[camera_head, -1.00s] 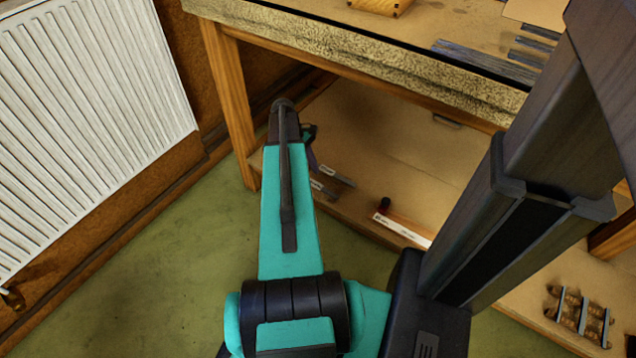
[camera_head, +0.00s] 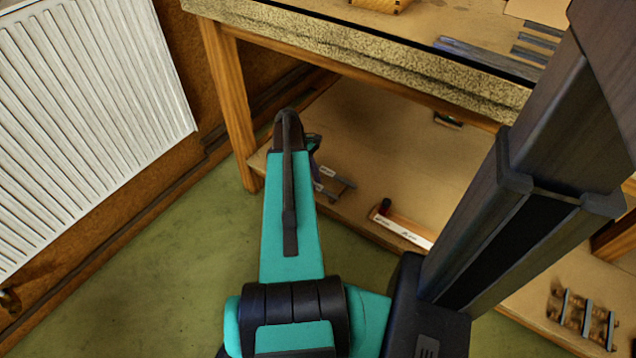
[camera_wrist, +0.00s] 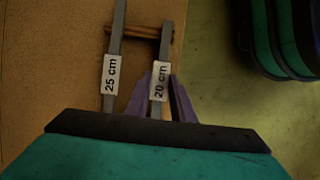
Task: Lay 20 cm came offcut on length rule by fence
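The 20 cm came offcut (camera_wrist: 159,106), a thin grey strip with a white "20 cm" label, shows in the wrist view across a wooden crossbar. My gripper (camera_wrist: 160,77) has its purple fingers on either side of this strip, with slim gaps beside it, so it looks open. In the head view my gripper (camera_head: 314,150) is mostly hidden behind my arm, near the labelled strips on the lower shelf. A wooden piece with a white labelled face (camera_head: 402,231) and a dark red-black knob lies to the right on that shelf. It may be the length rule; its fence is unclear.
A parallel "25 cm" strip (camera_wrist: 112,70) lies close left of the offcut. The shelf (camera_head: 375,150) is mostly bare behind the labelled piece. The bench top (camera_head: 420,35) overhangs it, and a wooden leg (camera_head: 229,100) stands left. A rack (camera_head: 584,312) sits at lower right.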

